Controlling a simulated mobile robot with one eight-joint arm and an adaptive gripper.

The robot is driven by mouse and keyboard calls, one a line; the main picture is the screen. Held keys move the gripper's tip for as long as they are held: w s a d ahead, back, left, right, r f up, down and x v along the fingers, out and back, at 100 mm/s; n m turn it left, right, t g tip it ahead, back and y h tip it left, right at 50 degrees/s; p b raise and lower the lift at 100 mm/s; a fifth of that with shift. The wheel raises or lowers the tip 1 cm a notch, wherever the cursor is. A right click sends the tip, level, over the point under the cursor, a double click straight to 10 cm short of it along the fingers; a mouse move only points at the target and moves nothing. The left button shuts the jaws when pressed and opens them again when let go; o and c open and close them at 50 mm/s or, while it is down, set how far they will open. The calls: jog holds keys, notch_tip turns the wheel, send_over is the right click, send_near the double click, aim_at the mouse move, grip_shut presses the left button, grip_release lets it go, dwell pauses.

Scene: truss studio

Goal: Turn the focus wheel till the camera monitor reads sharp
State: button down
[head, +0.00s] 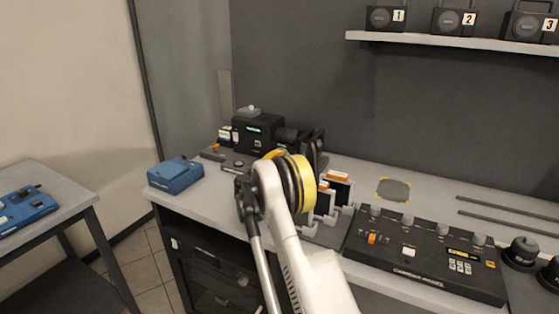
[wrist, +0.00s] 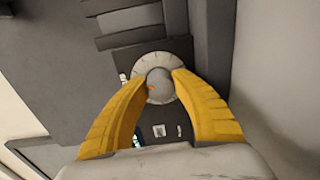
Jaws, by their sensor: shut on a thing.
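In the wrist view, the focus wheel (wrist: 154,64) is a round grey disc with a raised hub and a small orange mark left of the hub. My gripper (wrist: 160,80) has its two yellow fingers shut on the hub, one tip on each side. In the head view, the black camera (head: 268,121) stands at the back of the bench, with a small teal-lit monitor (head: 254,130) on its face. The monitor's text is too small to read.
A blue box (head: 176,175) sits at the bench's left end. Right of my arm stand white-framed holders with orange-topped cards (head: 339,188) and a black control panel (head: 420,255). A shelf (head: 450,41) carries numbered black boxes above. A side table (head: 60,205) stands left.

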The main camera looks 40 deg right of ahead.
jog(key=shift+r+m, duration=0.1)
jog(key=shift+m, duration=0.4)
jog(key=c, duration=1)
grip_release()
jog(key=shift+a, duration=0.1)
jog(key=v, duration=1.2)
